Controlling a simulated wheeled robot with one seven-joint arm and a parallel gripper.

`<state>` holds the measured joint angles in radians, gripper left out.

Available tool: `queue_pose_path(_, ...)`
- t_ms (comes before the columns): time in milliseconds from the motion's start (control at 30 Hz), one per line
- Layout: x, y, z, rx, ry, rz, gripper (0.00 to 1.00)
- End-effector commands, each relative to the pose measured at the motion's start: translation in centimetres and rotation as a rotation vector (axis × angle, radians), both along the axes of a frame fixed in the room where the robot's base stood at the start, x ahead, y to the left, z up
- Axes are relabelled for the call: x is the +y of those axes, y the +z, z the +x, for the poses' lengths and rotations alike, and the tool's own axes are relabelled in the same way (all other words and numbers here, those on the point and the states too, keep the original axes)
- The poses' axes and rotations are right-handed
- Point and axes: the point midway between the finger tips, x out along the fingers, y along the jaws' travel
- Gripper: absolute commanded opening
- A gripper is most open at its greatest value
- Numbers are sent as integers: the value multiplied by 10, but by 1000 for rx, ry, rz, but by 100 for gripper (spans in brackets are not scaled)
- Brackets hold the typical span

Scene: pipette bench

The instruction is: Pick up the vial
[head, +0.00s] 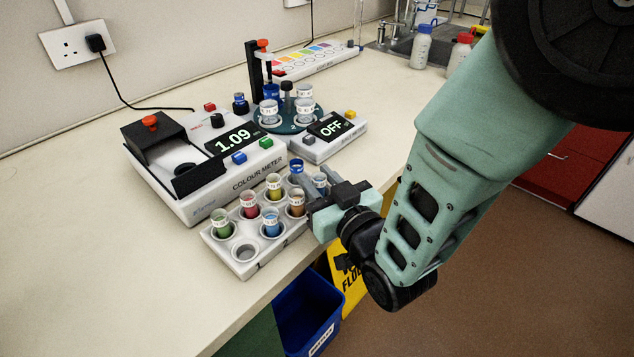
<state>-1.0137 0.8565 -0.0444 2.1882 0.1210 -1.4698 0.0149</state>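Several vials with white labels and coloured contents stand in a white rack on the bench's front part. In the rack (216,243) I see a green vial (222,226), a red vial (249,206), a blue vial (271,224), a yellow vial (274,188) and an orange vial (296,205). A blue-topped vial (296,168) and another bluish vial (320,182) are at the rack's right end. My gripper (309,184) reaches in from the right, its fingers beside these two. The fingers overlap the vials, so I cannot tell whether they are apart or closed on one.
The colour meter (210,190) reading 1.09 stands behind the rack. A second device reading OFF (330,128) and a round teal carousel (289,123) with vials are behind to the right. A blue bin (306,310) and yellow sign (348,285) stand below the bench edge. The left bench is clear.

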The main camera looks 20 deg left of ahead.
Motion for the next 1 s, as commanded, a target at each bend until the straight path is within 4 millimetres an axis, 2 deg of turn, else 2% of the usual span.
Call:
queue_pose_path(33, 0, 0, 0, 0, 0, 0, 27)
queue_pose_path(133, 0, 0, 0, 0, 0, 0, 0)
queue_pose_path(567, 0, 6, 1, -1, -1, 2, 0)
queue_pose_path(767, 0, 28, 1, -2, -1, 4, 0)
queue_pose_path(1000, 0, 68, 1, -2, -1, 6, 0)
